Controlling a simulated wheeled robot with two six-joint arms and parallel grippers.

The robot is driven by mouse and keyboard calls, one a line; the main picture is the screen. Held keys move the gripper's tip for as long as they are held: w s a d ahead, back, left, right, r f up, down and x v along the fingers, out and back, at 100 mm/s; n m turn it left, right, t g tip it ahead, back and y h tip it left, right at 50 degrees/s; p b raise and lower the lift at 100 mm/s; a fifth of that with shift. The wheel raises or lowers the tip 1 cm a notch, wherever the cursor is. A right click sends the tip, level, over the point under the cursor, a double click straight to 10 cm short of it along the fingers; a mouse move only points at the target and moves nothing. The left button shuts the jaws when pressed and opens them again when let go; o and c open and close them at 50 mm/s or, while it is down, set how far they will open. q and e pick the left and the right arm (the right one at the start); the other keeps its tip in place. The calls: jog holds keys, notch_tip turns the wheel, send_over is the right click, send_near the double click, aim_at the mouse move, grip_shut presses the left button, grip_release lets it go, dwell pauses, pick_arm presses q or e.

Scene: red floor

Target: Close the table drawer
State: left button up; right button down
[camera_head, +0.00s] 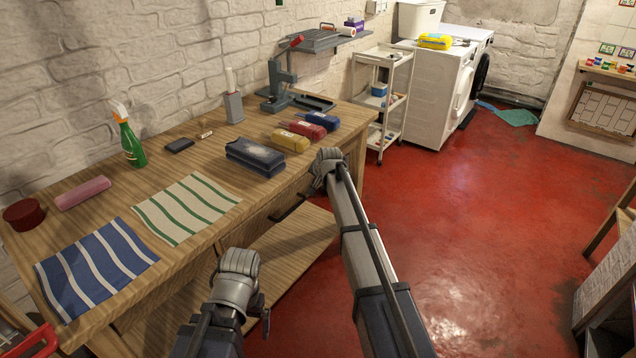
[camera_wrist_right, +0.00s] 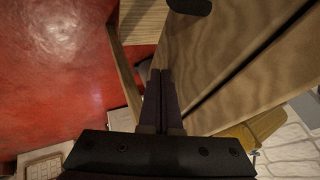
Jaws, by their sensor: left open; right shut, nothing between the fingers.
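The wooden table (camera_head: 208,163) stands along the brick wall. A dark bar handle (camera_head: 290,207) shows below its front edge, and a dark rounded end, likely the same handle, is at the top of the right wrist view (camera_wrist_right: 190,5). That view shows a wooden drawer front (camera_wrist_right: 195,55) with a dark seam beside the table edge. How far the drawer stands out cannot be told. My right gripper (camera_wrist_right: 160,75) is shut and empty beside the front; in the head view my arm hides it. My left gripper (camera_head: 265,320) is open, low in front of the table, partly hidden.
A lower shelf (camera_head: 290,242) lies under the table. A white cart (camera_head: 383,95) stands beyond it. The red floor (camera_head: 460,220) right of the table is clear.

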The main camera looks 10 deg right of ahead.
jog(key=shift+s, duration=0.1)
pick_arm(q)
notch_tip(320, 180, up, 8)
jog(key=d+p, duration=0.1)
jog(key=p, duration=0.7)
pick_arm(e)
jog(key=s+d+r, duration=0.3)
jog(key=s+r, duration=0.5)
jog(key=s, duration=0.1)
jog(key=s+a+f+y+b, duration=0.1)
jog(key=s+a+y+b, duration=0.15)
jog(key=s, duration=0.25)
jog(key=s+a+f+m+y+b, duration=0.1)
jog(key=s+y+b, duration=0.15)
jog(key=s, duration=0.25)
jog(key=s+a+f+y+b, duration=0.1)
jog(key=s+y+b, duration=0.1)
jog(key=s+b, duration=0.15)
pick_arm(q)
notch_tip(320, 180, down, 13)
jog(key=b, duration=0.4)
jog(key=shift+r, duration=0.15)
pick_arm(e)
jog(key=w+a+r+x, duration=0.1)
jog(key=r+x, duration=0.1)
jog(key=x, duration=1)
jog(key=shift+w+t, duration=0.35)
jog(key=shift+t, duration=0.05)
